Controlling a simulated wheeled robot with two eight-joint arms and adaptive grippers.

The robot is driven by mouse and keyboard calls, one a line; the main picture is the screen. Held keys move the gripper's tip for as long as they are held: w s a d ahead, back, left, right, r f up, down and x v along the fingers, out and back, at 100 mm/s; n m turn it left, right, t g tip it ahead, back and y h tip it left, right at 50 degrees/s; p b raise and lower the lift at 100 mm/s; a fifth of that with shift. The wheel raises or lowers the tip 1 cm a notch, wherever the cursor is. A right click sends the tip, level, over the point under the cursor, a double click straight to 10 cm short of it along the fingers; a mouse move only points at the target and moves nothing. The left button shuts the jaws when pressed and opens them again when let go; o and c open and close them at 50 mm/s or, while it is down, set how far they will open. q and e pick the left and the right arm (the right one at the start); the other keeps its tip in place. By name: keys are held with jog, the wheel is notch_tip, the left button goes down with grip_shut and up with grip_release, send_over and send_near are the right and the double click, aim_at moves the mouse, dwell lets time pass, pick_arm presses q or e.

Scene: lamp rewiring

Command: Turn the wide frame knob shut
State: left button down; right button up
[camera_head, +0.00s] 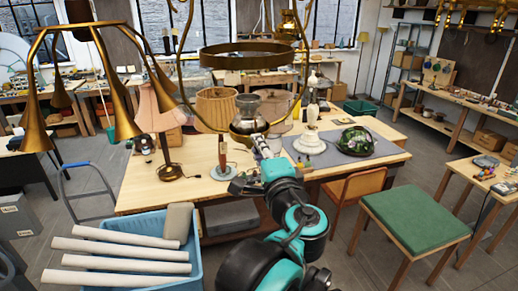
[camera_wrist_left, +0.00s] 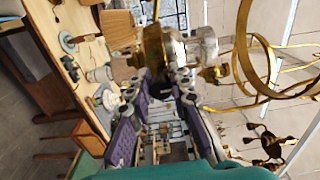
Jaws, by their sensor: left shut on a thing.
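The wide frame (camera_head: 246,47) is a brass hanging lamp frame with a broad ring and curved side arms. Its lower cup (camera_head: 248,128) carries a clear glass font (camera_head: 248,104). My left gripper (camera_head: 260,147) reaches up from below to the underside of the cup. In the left wrist view my left gripper (camera_wrist_left: 160,84) has its fingers closed in at the brass fitting (camera_wrist_left: 155,48), beside the silvery glass part (camera_wrist_left: 200,46). It is shut on the knob, which the fingers mostly hide; its turned angle cannot be told. My right gripper is not in view.
A brass multi-arm fixture (camera_head: 90,28) hangs at the left. The workbench (camera_head: 140,190) below holds a pink-shaded lamp (camera_head: 158,115), a white lamp base (camera_head: 310,140) and a green shade (camera_head: 357,140). A blue bin (camera_head: 198,265) and green stool (camera_head: 415,220) stand in front.

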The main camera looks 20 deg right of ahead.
pick_arm(q)
jog(key=c, duration=1.4)
grip_release()
jog(key=shift+o, duration=0.2)
jog(key=s, duration=1.2)
jog(key=shift+f, duration=0.15)
jog(key=shift+f, duration=0.1)
